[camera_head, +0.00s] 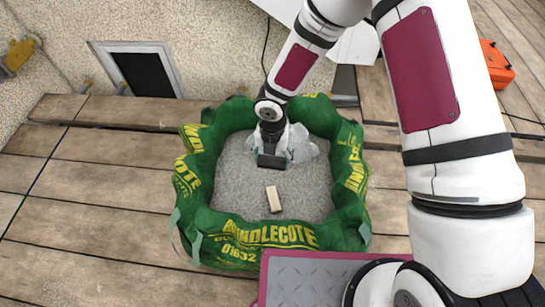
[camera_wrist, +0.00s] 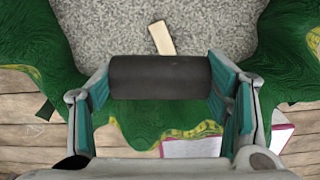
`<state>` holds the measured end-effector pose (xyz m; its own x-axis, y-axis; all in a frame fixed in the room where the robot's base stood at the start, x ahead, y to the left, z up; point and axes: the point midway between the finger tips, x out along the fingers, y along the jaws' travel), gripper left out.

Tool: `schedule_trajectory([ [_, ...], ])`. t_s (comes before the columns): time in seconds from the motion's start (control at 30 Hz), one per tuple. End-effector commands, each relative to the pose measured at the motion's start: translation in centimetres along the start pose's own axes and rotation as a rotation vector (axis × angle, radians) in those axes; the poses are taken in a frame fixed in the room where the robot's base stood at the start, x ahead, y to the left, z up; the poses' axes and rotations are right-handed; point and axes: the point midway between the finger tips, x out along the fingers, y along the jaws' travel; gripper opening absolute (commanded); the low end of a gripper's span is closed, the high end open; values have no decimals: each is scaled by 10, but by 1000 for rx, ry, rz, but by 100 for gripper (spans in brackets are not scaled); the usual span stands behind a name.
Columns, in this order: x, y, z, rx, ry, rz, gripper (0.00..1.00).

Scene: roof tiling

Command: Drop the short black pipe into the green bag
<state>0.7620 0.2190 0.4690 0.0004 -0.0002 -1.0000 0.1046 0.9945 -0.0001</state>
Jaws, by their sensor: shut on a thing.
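The short black pipe (camera_wrist: 160,77) is held crosswise between the teal finger pads of my gripper (camera_wrist: 163,88), which is shut on its two ends in the wrist view. In the head view the pipe (camera_head: 270,161) shows as a dark shape at my gripper (camera_head: 271,150). The green bag (camera_head: 275,235) stands open on the wooden deck, with yellow lettering and a bed of grey gravel inside. My gripper and the pipe are over the bag's opening. The bag's green rim (camera_wrist: 140,120) also shows in the wrist view. I cannot tell the pipe's exact height above the gravel.
A small pale wooden block (camera_head: 273,199) lies on the gravel in the bag; it also shows in the wrist view (camera_wrist: 161,38). A crumpled pale translucent thing (camera_head: 300,145) lies at the back. An orange case (camera_head: 496,65) sits far right. Deck left of the bag is clear.

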Motion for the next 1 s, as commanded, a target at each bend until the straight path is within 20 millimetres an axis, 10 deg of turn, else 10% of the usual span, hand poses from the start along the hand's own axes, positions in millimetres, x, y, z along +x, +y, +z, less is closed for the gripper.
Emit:
schedule_trajectory([
  [0.77,47,0,0,3,0,0,49],
  [0.8,47,0,0,3,0,0,75],
  [0.87,47,0,0,3,0,0,88],
  [1.0,47,0,0,3,0,0,94],
])
